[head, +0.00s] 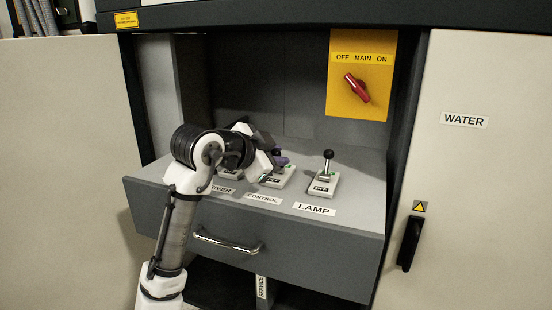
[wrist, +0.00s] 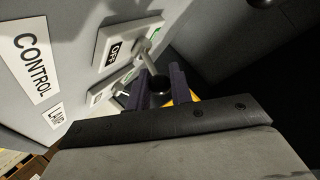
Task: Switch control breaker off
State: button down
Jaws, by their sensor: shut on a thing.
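The control breaker is a pale plate (head: 279,178) with an OFF mark, behind the CONTROL label (head: 263,199) on the grey shelf. Its plate also shows in the wrist view (wrist: 117,42), with a metal lever (wrist: 147,47) ending in a black ball knob (wrist: 159,93). My gripper (head: 279,161) is over this breaker, and its dark purple fingers (wrist: 160,80) are shut on the knob from both sides. The arm partly hides the breaker in the head view. I cannot tell the lever's exact setting.
The lamp breaker (head: 323,184) stands to the right, its lever up. Another breaker (head: 230,172), left, is mostly behind my arm. A yellow panel with a red main switch (head: 357,88) hangs at the back. A drawer handle (head: 228,243) sticks out below.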

dwell(0.3)
jog(key=c, duration=1.3)
grip_release()
jog(key=v, duration=1.3)
jog(key=shift+s+a, duration=0.2)
jog(key=shift+s, duration=0.1)
jog(key=shift+r, duration=0.15)
